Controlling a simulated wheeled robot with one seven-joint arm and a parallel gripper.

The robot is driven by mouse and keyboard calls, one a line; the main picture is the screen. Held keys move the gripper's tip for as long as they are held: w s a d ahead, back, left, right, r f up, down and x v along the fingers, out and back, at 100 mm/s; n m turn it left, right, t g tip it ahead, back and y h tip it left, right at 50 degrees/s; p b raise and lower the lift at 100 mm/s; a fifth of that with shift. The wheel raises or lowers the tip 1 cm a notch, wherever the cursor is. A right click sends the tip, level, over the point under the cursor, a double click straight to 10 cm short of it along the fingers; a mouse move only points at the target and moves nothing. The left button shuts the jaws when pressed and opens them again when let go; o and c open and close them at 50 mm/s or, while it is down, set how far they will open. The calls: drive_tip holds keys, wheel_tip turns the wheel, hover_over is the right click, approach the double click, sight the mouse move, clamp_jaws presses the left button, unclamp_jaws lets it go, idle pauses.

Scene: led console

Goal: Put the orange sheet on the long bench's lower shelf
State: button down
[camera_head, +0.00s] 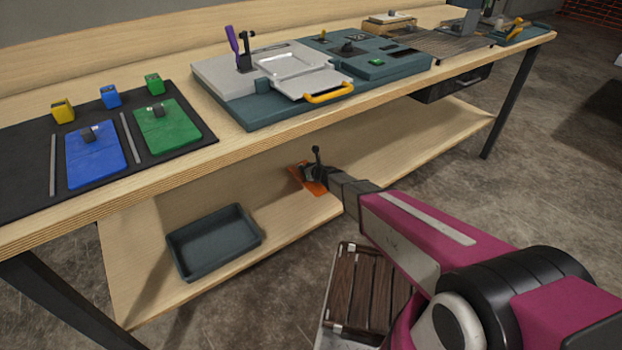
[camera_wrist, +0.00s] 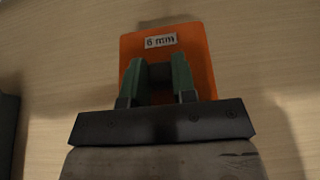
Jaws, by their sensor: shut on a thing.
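The orange sheet (camera_wrist: 205,55) bears a label reading "6 mm" in the wrist view. My gripper (camera_wrist: 158,62) is shut on it, with the two green fingers over its middle. In the head view the orange sheet (camera_head: 308,178) shows in part at the lower shelf (camera_head: 385,150) of the long bench (camera_head: 270,130), beneath the bench top. My gripper (camera_head: 312,174) hides part of it there. The sheet lies over the pale wood of the shelf; whether it touches the wood I cannot tell.
A dark tray (camera_head: 213,242) stands on the shelf, left of my gripper. The bench top hangs above, with a grey and teal console (camera_head: 300,85) and blue (camera_head: 95,160) and green (camera_head: 168,125) sheets. A slatted wooden top (camera_head: 358,290) stands low in front. Shelf to the right is clear.

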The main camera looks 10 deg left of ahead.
drive_tip(key=w+d+f, duration=0.2)
drive_tip(key=shift+w+d+f, duration=0.1)
drive_tip(key=shift+w+d, duration=0.05)
drive_tip(key=shift+d, duration=0.2)
drive_tip(key=shift+f, duration=1.95)
drive_tip(key=shift+f, duration=0.15)
drive_tip(key=c, duration=0.9)
unclamp_jaws()
